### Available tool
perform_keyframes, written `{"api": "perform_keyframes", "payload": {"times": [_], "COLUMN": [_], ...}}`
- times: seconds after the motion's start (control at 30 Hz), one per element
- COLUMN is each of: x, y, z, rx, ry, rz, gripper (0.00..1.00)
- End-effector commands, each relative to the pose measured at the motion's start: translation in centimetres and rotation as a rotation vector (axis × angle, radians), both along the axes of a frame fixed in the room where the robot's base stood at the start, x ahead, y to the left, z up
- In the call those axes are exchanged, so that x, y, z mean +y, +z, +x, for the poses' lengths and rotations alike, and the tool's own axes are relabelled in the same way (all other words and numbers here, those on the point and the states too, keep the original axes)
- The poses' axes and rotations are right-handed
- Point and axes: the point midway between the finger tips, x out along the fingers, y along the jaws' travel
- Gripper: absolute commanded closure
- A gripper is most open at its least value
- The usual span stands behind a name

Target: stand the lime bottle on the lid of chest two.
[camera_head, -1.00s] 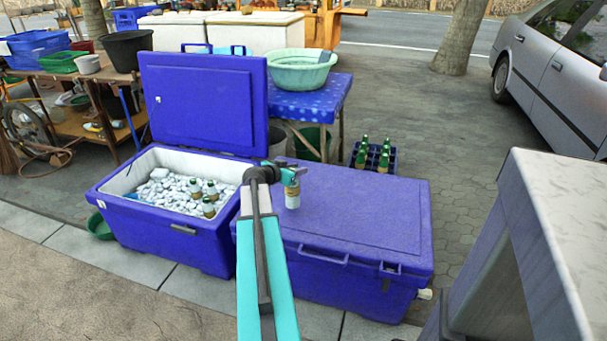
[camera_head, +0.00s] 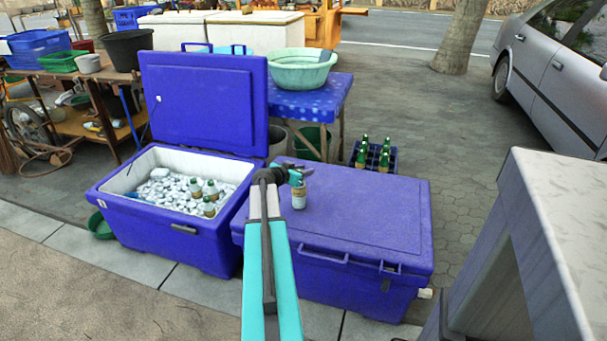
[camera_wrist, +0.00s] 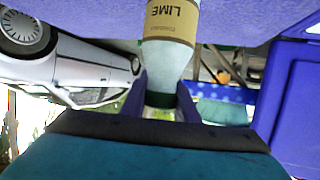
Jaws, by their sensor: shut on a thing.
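My gripper (camera_head: 301,174) is shut on the neck of the lime bottle. The bottle (camera_head: 299,196) is clear with a tan label and hangs upright over the left part of the closed blue chest's lid (camera_head: 365,215). In the wrist view the bottle (camera_wrist: 172,35) appears upside down with "LIME" on its label, its green-topped neck between my fingers. The lid (camera_wrist: 85,20) fills the top of that view. The bottle's base is at or close above the lid; I cannot tell if it touches. No chest number is readable.
An open blue chest (camera_head: 185,229) of ice with several bottles adjoins on the left, its raised lid (camera_head: 205,105) upright. A blue crate (camera_head: 393,160) of green-capped bottles stands behind the closed chest. A grey-white block (camera_head: 545,240) stands at right. The lid's right side is clear.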

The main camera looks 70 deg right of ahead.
Motion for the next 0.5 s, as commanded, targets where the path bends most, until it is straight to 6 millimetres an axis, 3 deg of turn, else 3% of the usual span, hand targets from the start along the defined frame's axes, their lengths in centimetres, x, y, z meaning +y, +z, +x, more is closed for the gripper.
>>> {"api": "perform_keyframes", "payload": {"times": [0.5], "x": [-0.02], "y": [-1.05], "z": [0.04], "rx": [-0.001], "ry": [0.001], "rz": [-0.002], "gripper": [1.0]}}
